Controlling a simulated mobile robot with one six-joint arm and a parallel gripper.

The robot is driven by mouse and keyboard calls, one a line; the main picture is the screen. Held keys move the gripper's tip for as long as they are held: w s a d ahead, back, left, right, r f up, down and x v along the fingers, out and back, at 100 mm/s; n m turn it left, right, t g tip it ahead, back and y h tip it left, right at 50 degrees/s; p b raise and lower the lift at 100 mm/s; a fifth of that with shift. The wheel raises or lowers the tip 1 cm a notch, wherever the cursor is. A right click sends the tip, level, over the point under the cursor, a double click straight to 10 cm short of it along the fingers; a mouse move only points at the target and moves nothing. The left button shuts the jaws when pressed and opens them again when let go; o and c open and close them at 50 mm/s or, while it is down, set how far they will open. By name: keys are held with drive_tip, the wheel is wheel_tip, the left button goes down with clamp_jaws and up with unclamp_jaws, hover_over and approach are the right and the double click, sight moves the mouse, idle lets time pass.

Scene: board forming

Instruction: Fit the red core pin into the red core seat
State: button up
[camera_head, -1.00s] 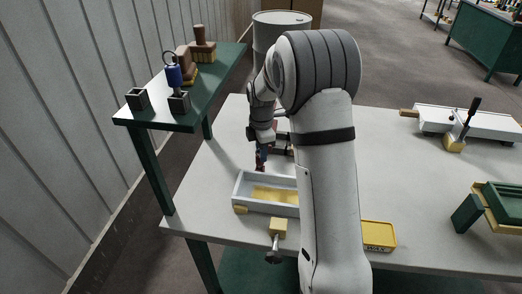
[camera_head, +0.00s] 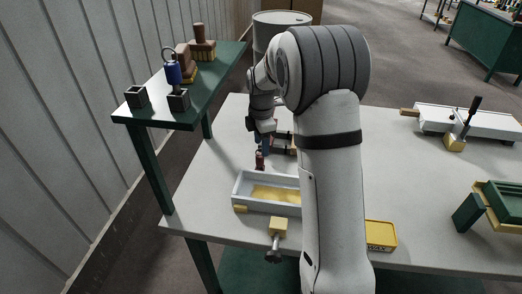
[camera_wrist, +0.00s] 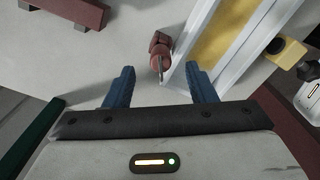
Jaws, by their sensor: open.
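The red core pin (camera_head: 259,161), with a small ring at its top, stands just behind the pale tray on the table. It also shows in the wrist view (camera_wrist: 160,61), ahead of my gripper (camera_wrist: 160,86) and between the lines of its two blue fingers. The fingers are wide apart with nothing between them. In the head view my gripper (camera_head: 266,143) is above and behind the pin, partly hidden by my arm. A reddish-brown part (camera_wrist: 158,38) adjoins the pin in the wrist view; I cannot tell whether it is the red core seat or part of the pin.
The pale tray (camera_head: 236,189) with a yellow floor lies close to the pin. A dark red block (camera_wrist: 75,12) lies nearby.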

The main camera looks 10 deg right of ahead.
drive_tip(key=shift+r, duration=2.1)
